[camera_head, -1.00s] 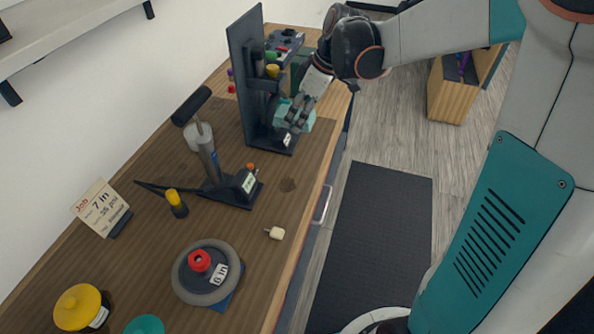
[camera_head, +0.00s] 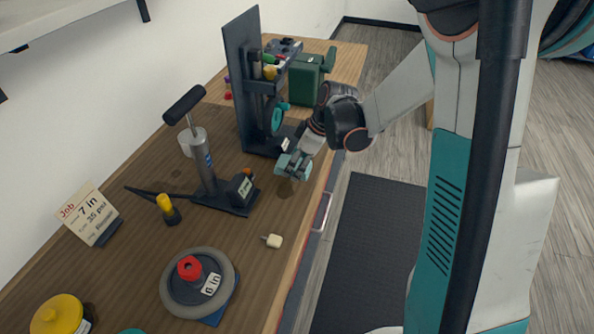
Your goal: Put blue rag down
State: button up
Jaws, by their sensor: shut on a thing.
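My gripper (camera_head: 291,168) is low over the workbench near its right edge, in front of the dark upright stand. It is shut on a small blue-green bundle, the blue rag (camera_head: 293,164). The fingers and the rag blend together at this size. A dark smudge (camera_head: 286,189) marks the wood just below the gripper. I cannot tell whether the rag touches the bench top.
The bench (camera_head: 262,285) holds a dark stand (camera_head: 247,80), a pump (camera_head: 204,160), a wheel (camera_head: 181,297) on a dark blue flat piece (camera_head: 222,312), a small cream piece (camera_head: 274,241) and a job card (camera_head: 88,212). Bare wood lies between the cream piece and gripper.

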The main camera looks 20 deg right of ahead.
jog(key=shift+f, duration=1.2)
jog(key=shift+f+b, duration=0.4)
jog(key=shift+b, duration=0.2)
jog(key=shift+f, duration=0.2)
jog(key=o, duration=1.2)
